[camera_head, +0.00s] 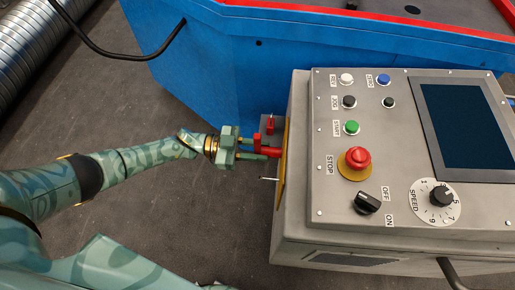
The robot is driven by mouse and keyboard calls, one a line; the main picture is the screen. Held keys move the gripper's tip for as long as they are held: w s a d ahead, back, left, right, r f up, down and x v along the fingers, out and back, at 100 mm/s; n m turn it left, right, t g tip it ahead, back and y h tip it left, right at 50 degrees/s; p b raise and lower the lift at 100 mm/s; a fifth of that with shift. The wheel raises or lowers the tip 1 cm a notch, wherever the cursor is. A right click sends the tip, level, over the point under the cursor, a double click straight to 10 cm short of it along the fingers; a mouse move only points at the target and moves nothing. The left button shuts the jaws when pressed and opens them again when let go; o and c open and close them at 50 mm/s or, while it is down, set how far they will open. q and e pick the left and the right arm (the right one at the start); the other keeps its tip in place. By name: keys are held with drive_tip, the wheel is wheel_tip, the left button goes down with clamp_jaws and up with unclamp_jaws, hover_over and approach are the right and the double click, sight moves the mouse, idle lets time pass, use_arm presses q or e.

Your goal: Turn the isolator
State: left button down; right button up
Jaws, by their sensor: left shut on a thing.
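The isolator (269,150) is a red handle on the left side face of the grey control cabinet (300,220), with a yellow plate behind it seen nearly edge-on. My left gripper (262,151) reaches in from the left at the height of the handle. Its green fingers are shut on the red handle. The exact angle of the handle is hard to tell from this steep view. A small red piece stands just above the gripped part. My right gripper is not in view.
The cabinet's top carries a red stop button (358,158), a black OFF/ON switch (367,203), a speed dial (440,196) and a dark screen (464,125). A blue machine (220,70) stands behind. A ribbed metal duct (35,40) lies at upper left. Dark floor is clear left of the cabinet.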

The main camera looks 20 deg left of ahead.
use_arm(q)
drive_tip(key=shift+a+f+n, duration=0.1)
drive_tip(key=shift+n, duration=0.4)
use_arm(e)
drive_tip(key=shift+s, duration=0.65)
use_arm(q)
drive_tip(key=c, duration=1.4)
unclamp_jaws()
drive_tip(key=shift+o, duration=0.2)
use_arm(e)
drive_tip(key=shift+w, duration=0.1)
